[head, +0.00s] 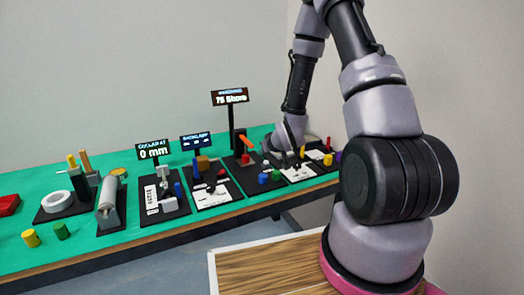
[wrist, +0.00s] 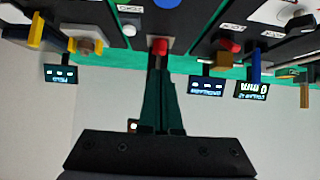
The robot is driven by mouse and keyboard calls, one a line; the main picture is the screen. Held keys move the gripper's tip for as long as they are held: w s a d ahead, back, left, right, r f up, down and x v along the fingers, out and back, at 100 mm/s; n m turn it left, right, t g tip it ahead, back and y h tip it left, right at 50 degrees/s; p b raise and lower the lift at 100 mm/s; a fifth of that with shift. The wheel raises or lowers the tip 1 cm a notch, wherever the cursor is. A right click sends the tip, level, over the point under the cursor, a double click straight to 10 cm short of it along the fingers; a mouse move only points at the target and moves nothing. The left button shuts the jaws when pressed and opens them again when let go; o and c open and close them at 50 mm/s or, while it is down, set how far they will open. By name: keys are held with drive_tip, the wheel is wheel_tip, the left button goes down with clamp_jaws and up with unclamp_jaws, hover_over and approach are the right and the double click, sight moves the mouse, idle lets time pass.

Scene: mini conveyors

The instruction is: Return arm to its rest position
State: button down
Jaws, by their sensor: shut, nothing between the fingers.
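My arm (head: 352,75) rises from its base on the right in the head view, arches up past the top edge and reaches down over the far right part of the green table. Its wrist end (head: 291,133) is low over the station boards there. The fingers are too small to make out in the head view. In the wrist view my gripper (wrist: 158,62) has its dark fingers together, with nothing held. A red knob (wrist: 159,46) on a board shows just beyond the fingertips; I cannot tell whether they touch it.
The green table (head: 110,180) carries several black boards with small parts. A tall sign (head: 230,97) and two lower signs, one reading 0 mm (head: 153,149), stand along it. A white roll (head: 57,201) lies at left. A wood-topped surface (head: 265,265) is at the front. The air above the table's left is clear.

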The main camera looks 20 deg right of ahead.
drive_tip(key=s+d+r+m+g+h, duration=0.15)
drive_tip(key=s+r, duration=0.25)
drive_tip(key=r, duration=0.7)
drive_tip(key=s+d+r+m, duration=0.2)
drive_tip(key=s+r, duration=0.1)
drive_tip(key=r, duration=0.9)
drive_tip(key=s+a+r+m+g, duration=0.1)
drive_tip(key=s+r, duration=0.5)
drive_tip(key=s, duration=0.5)
drive_tip(key=s+r+m+y, duration=0.1)
drive_tip(key=s+r+m, duration=0.1)
drive_tip(key=s+r, duration=0.4)
drive_tip(key=s, duration=0.5)
drive_tip(key=shift+s+a+r+g, duration=0.2)
drive_tip(key=shift+s+a+g, duration=0.05)
drive_tip(key=shift+a+g, duration=0.1)
drive_tip(key=shift+w+y, duration=0.1)
drive_tip(key=shift+y, duration=0.15)
